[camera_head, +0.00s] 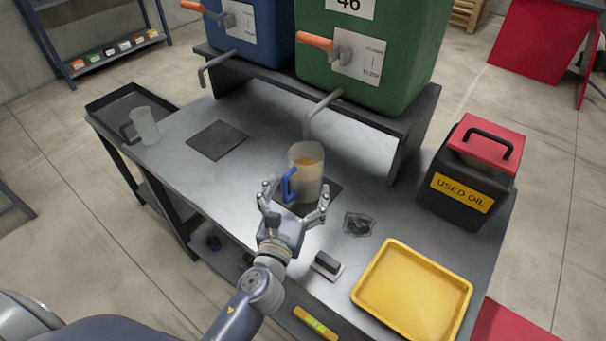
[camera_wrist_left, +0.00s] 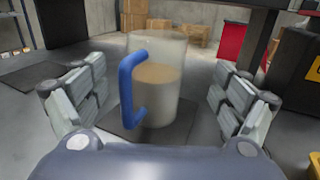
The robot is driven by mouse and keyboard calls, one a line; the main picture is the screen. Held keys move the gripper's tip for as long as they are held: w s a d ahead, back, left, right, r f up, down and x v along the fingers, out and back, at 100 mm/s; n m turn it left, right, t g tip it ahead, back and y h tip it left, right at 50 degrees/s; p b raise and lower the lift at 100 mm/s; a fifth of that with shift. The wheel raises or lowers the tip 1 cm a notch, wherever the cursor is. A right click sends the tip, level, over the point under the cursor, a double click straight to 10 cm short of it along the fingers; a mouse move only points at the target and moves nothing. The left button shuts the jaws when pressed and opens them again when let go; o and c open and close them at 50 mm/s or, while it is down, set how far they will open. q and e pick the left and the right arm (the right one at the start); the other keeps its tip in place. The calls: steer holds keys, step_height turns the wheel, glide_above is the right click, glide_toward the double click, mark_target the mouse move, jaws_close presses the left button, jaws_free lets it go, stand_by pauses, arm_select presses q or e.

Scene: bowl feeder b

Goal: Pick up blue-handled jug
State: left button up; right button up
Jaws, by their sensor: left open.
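The blue-handled jug (camera_head: 308,180) stands upright on a dark square pad (camera_head: 329,189) on the metal bench, under the green tank's spout. It is see-through and partly filled with a tan liquid. Its blue handle (camera_head: 288,186) faces my arm, a little to the left. My left gripper (camera_head: 295,204) is open, with its fingers spread to either side of the jug's near side. In the left wrist view the jug (camera_wrist_left: 160,85) stands between the open fingers, with gaps on both sides. My right gripper is not in view.
A blue tank (camera_head: 255,25) and a green tank (camera_head: 375,60) stand on a raised shelf behind. A clear jug (camera_head: 145,125) is at the left.

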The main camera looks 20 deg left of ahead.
mark_target(302, 175)
arm_select(q)
steer(key=shift+w, duration=1.4)
steer(key=w, duration=0.4)
steer(key=shift+w+a+f+p, duration=0.35)
steer(key=shift+w+a+f, duration=0.05)
steer(key=shift+w, duration=0.25)
steer(key=shift+s, duration=0.1)
steer(key=shift+c, duration=0.8)
steer(key=c, duration=1)
steer(key=shift+c, duration=0.8)
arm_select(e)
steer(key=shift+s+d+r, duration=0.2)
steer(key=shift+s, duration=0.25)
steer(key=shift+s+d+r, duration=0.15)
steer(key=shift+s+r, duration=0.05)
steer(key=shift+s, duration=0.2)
arm_select(q)
steer(key=shift+r, duration=0.15)
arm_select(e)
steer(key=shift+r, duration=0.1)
